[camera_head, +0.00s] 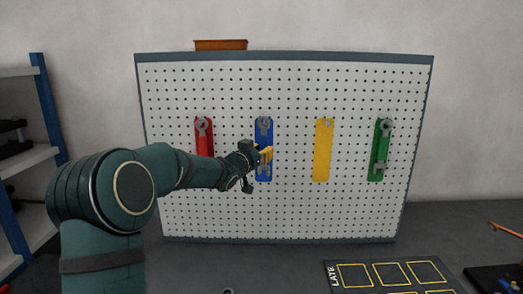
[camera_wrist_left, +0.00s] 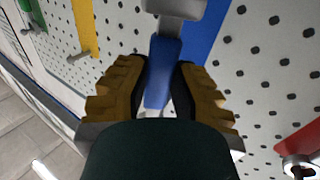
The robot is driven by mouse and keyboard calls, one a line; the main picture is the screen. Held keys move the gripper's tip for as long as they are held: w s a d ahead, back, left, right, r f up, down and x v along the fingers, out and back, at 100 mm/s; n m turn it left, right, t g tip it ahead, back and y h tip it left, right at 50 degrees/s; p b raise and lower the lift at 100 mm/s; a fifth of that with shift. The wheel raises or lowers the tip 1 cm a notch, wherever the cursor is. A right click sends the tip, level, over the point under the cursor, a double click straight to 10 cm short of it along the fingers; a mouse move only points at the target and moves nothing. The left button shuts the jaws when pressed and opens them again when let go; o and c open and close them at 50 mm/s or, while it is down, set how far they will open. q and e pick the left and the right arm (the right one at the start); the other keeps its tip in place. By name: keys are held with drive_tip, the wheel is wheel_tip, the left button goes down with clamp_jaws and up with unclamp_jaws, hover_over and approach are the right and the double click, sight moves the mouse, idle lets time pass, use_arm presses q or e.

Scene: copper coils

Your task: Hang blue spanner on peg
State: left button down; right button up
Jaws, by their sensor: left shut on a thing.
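The blue spanner (camera_head: 264,125) stands upright in front of the blue panel (camera_head: 264,177) on the pegboard. Its upper grey end is near the top of that panel; its lower grey end shows below my gripper. My left gripper (camera_head: 264,154) is shut on its blue handle (camera_wrist_left: 163,75), with a finger on each side in the left wrist view. The peg behind the spanner's upper end is hidden, so I cannot tell whether the spanner is on it. My right gripper is not in view.
The pegboard (camera_head: 297,205) also has a red panel (camera_head: 203,135) and a green panel (camera_head: 380,150) with spanners, and a yellow panel (camera_head: 323,155) without one. A dark mat (camera_head: 390,276) marked LATE lies at front right. Shelves (camera_head: 25,160) stand at left.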

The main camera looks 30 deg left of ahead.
use_arm(q)
drive_tip(key=shift+w+a+r+p, duration=0.1)
drive_tip(key=shift+w+a+p, duration=0.35)
drive_tip(key=shift+w, duration=0.1)
drive_tip(key=shift+w+a+p, duration=0.15)
drive_tip(key=shift+w+p, duration=0.2)
drive_tip(key=shift+w, duration=0.2)
drive_tip(key=shift+w+a+p, duration=0.2)
drive_tip(key=shift+w+p, duration=0.1)
drive_tip(key=shift+p, duration=0.05)
drive_tip(key=shift+w+a+f, duration=0.35)
drive_tip(key=shift+w+f, duration=0.15)
drive_tip(key=shift+f, duration=0.1)
drive_tip(key=c, duration=0.8)
unclamp_jaws()
drive_tip(key=shift+c, duration=0.2)
drive_tip(key=shift+f, duration=0.1)
